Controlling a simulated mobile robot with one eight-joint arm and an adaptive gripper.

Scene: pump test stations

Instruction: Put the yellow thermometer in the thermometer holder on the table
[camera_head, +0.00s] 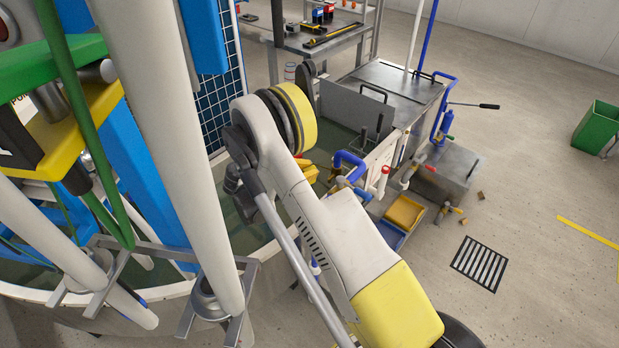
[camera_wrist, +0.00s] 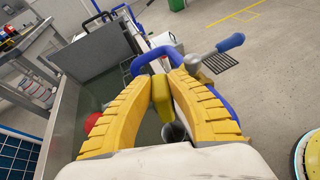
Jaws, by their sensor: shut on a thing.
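My gripper (camera_wrist: 163,80) has its two yellow ribbed fingers closed around a small yellow piece (camera_wrist: 161,96) in the wrist view. This piece looks like the yellow thermometer, though most of it is hidden. A dark rounded part (camera_wrist: 174,132) shows just below it, between the fingers. In the head view my gripper (camera_head: 308,171) is mostly behind my arm, with only a bit of yellow showing beside the blue pipe. The table (camera_head: 336,36) stands at the top of the head view with several small items on it. I cannot make out the thermometer holder.
A blue bent pipe (camera_wrist: 152,57) is close to my fingers. A blue-handled valve (camera_wrist: 231,42) is to their right. A metal tank with a grey lid (camera_head: 395,82) stands beyond my arm.

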